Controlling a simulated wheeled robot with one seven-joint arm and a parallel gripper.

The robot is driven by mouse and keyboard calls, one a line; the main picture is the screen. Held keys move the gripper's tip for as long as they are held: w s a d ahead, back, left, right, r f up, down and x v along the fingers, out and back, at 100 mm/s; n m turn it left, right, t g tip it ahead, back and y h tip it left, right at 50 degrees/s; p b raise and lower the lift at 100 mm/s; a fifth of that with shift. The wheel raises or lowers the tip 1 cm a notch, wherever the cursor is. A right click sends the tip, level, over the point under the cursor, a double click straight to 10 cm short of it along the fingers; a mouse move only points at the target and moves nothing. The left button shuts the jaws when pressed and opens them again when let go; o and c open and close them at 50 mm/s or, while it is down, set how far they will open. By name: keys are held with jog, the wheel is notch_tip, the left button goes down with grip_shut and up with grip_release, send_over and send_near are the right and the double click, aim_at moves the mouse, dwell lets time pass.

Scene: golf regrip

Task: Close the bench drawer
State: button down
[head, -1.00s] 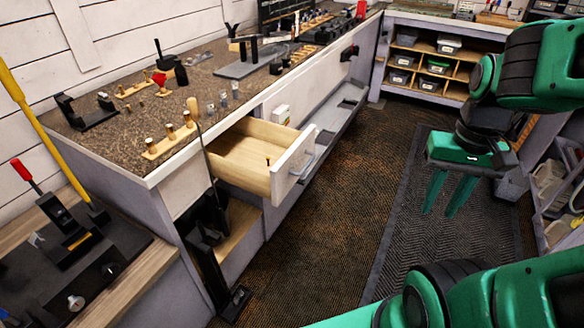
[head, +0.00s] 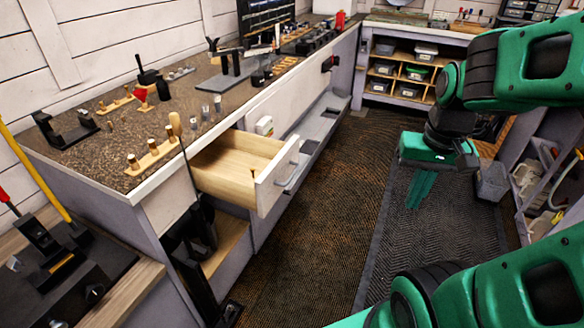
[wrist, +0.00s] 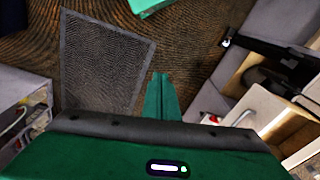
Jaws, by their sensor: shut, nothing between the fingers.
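The bench drawer (head: 240,168) is pulled out from the bench front. It has pale wooden sides, a white front panel (head: 278,178) and a grey bar handle (head: 289,175). Its inside looks empty. My gripper (head: 420,190) is shut and empty, pointing down over the floor to the right of the drawer, well apart from it. In the wrist view my gripper's fingers (wrist: 162,97) are together. An open drawer with a white front (wrist: 262,108) shows at the right of that view.
The bench top (head: 105,150) holds several tools and small holders. A dark mat (head: 440,240) lies on the floor below my gripper. The shelf of bins (head: 403,70) stands at the back. The floor (head: 325,210) between drawer and gripper is clear.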

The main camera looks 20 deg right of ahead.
jog(key=w+a+f+t, duration=0.2)
jog(key=w, duration=0.8)
jog(key=w+a+f+m+t+y, duration=0.1)
jog(key=w+a+f+t, duration=0.15)
jog(key=w, duration=0.65)
jog(key=w+a+f+t, duration=0.2)
jog(key=w+a, duration=0.1)
jog(key=w, duration=0.7)
jog(key=w+a+f, duration=0.3)
jog(key=w+f, duration=0.5)
jog(key=shift+w, duration=0.4)
